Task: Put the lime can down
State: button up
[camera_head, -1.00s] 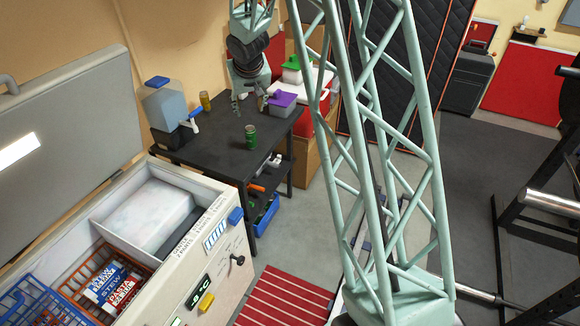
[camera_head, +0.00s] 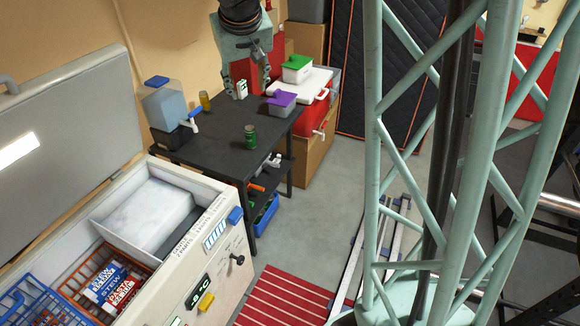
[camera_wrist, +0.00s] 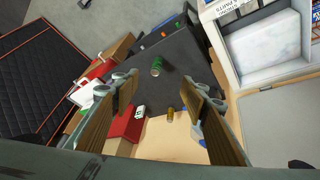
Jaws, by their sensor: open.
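The lime can, a green can (camera_head: 250,136), stands upright on the black table near its front edge. It also shows in the wrist view (camera_wrist: 157,66), upper middle, beyond the fingertips and touched by neither finger. My gripper (camera_head: 246,86) is open and empty, above the back part of the table, behind and higher than the can. In the wrist view its two fingers (camera_wrist: 158,92) stand wide apart with a clear gap between them.
A yellow can (camera_head: 205,100) and a blue water dispenser (camera_head: 166,103) stand at the table's left. A purple-lidded box (camera_head: 281,103) is at its right, and a small white item (camera_head: 241,89) at the back. The open freezer (camera_head: 213,262) is in front. Bare tabletop surrounds the green can.

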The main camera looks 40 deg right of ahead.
jog(key=s+a+r, duration=0.2)
jog(key=s+r, duration=0.1)
jog(key=s, duration=0.3)
jog(key=s+a+r, duration=0.3)
jog(key=s+r, duration=0.1)
jog(key=s, duration=0.1)
jog(key=s+a, duration=0.3)
jog(key=s, duration=0.7)
jog(key=s+a+r+n+y, duration=0.1)
jog(key=s+a, duration=0.3)
jog(key=s, duration=0.7)
jog(key=s+a+r+n+g+y, duration=0.1)
jog(key=s+a, duration=0.3)
jog(key=s, duration=0.7)
jog(key=shift+r, duration=0.1)
